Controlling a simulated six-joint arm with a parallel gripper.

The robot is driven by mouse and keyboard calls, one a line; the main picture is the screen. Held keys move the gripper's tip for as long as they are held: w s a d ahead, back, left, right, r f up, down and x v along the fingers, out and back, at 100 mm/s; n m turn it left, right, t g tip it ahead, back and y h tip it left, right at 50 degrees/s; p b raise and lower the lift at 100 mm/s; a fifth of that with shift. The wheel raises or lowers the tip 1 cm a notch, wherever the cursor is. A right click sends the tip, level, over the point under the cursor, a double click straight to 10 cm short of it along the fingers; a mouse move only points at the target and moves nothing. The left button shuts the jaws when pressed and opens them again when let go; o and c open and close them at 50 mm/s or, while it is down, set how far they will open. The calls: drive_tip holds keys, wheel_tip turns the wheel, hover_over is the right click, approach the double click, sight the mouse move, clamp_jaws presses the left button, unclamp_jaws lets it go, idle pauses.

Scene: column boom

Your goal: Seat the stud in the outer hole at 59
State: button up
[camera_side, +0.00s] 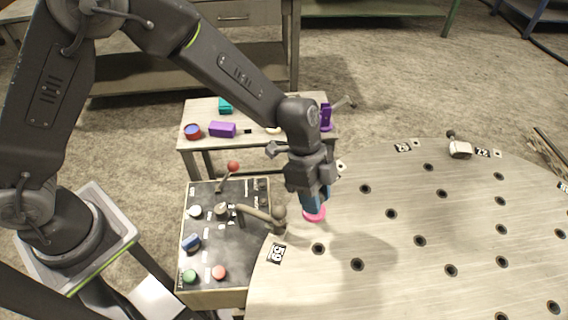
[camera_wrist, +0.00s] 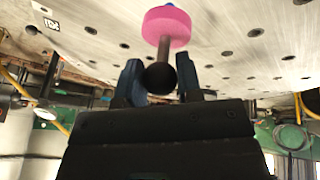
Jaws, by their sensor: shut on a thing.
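My gripper (camera_side: 313,200) is shut on the stud and hangs over the round metal plate near its left edge. In the wrist view its blue fingers (camera_wrist: 160,82) flank the stud's dark ball end. The stud (camera_wrist: 167,27) has a pink disc, a dark shaft and a blue tip beyond the disc; its pink disc (camera_side: 314,215) also shows in the side view. The label 59 (camera_side: 278,253) is on the plate's left rim. The nearest hole, the outer one (camera_side: 318,249), looks empty and lies below the stud in the picture. The stud appears raised clear of the plate.
A control box (camera_side: 205,262) with buttons and a curved lever (camera_side: 257,213) stands against the plate's left edge. A small table (camera_side: 200,107) behind holds purple, teal and red-blue pieces. A clamp (camera_side: 460,149) sits near the label 25. The plate's middle (camera_side: 470,235) is clear.

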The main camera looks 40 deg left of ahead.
drive_tip(key=s+d+f+m+g, duration=0.1)
drive_tip(key=d+f+m, duration=0.1)
drive_tip(key=f, duration=0.4)
drive_tip(key=shift+s+d, duration=0.25)
drive_tip(key=shift+d, duration=0.5)
drive_tip(key=shift+f, duration=0.1)
idle(0.5)
drive_tip(key=shift+f, duration=1.8)
drive_tip(key=shift+f, duration=0.35)
drive_tip(key=o, duration=0.7)
drive_tip(key=shift+c, duration=0.2)
drive_tip(key=shift+r, duration=0.1)
wheel_tip(320, 180, up, 7)
